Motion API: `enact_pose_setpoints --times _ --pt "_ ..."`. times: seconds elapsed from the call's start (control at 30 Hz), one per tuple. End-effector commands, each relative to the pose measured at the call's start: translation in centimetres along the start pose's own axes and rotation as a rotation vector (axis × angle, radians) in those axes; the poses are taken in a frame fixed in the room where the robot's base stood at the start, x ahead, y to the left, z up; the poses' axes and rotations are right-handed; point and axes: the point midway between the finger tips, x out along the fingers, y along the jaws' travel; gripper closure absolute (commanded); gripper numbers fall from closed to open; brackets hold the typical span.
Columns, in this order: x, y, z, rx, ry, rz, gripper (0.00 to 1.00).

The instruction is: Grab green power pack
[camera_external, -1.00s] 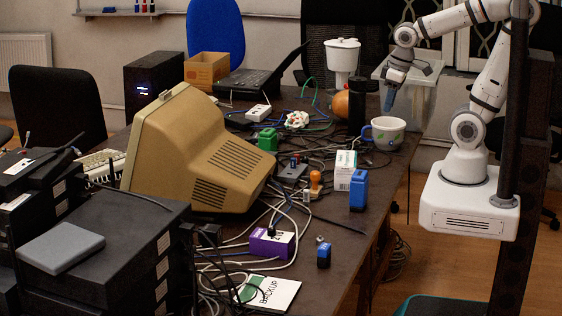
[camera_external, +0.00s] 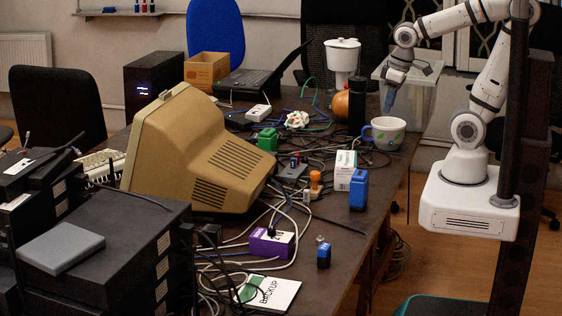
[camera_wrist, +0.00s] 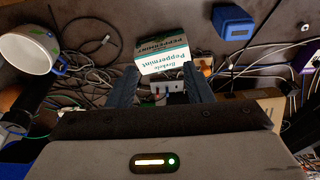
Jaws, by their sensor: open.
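A small green block (camera_external: 267,139), which looks like the green power pack, sits on the table among cables just behind the beige monitor. I cannot make it out in the wrist view. My gripper (camera_external: 390,98) hangs above the far right part of the table, near the clear bin and the white mug, well to the right of the green block. In the wrist view my gripper (camera_wrist: 158,84) has its two fingers spread apart with nothing held between them. The peppermint tea box (camera_wrist: 163,54) and a grey switch box (camera_wrist: 170,90) show below and beyond the fingers.
The beige monitor (camera_external: 195,155) stands tall in front of the green block. A mug (camera_external: 387,133), a black cylinder (camera_external: 358,105), a blue block (camera_external: 359,189), a purple box (camera_external: 272,243) and many loose cables crowd the table. The front right table strip is barer.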

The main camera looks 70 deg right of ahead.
Motion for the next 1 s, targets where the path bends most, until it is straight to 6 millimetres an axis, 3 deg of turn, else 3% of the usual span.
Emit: enact_pose_setpoints --times 0.43,0.73,0.87,1.0 --pt "0.0 0.0 0.0 0.0 0.0 0.0 0.17" --pt "0.6 0.2 -0.6 0.005 0.015 0.006 0.16" --pt "3.2 1.3 -3.6 0.022 0.102 0.034 0.16" --pt "7.6 3.5 -9.5 0.045 0.279 0.077 0.16"
